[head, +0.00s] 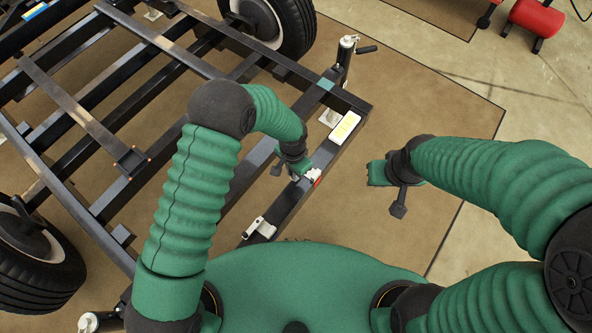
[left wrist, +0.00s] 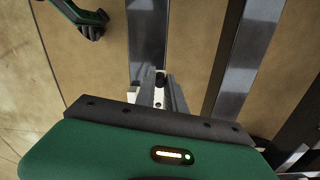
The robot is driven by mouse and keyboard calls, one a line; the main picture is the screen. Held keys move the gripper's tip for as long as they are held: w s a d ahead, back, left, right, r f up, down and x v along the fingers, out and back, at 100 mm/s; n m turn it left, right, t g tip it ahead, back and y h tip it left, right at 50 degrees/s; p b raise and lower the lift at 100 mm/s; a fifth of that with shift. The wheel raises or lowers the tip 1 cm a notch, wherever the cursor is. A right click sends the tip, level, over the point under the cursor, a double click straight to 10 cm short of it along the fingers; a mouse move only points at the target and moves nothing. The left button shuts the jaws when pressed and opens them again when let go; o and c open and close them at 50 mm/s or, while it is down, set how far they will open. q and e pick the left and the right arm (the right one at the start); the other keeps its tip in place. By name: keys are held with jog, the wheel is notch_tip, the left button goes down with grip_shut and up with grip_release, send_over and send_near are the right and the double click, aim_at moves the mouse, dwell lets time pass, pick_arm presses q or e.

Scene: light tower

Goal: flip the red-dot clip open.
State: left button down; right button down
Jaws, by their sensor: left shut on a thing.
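The red-dot clip (head: 315,176) is a small white piece with a red mark on the dark frame beam, beside my left gripper. My left gripper (head: 298,175) reaches down to the beam and is shut on this clip; its own parts hide much of it. In the left wrist view, grey metal parts stick out past the green gripper body over the beam, with a pale piece (left wrist: 134,96) beside them. My right gripper (head: 385,180) hangs over the brown mat, away from the frame; its finger gap is not clear.
A second, pale clip (head: 260,228) sits lower on the same beam. Trailer wheels (head: 270,22) stand at the back and left. The brown mat (head: 445,115) is clear on the right.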

pick_arm(q)
jog(key=shift+w, duration=0.15)
jog(key=c, duration=1.4)
grip_release()
notch_tip(320, 180, up, 17)
jog(key=p, duration=0.5)
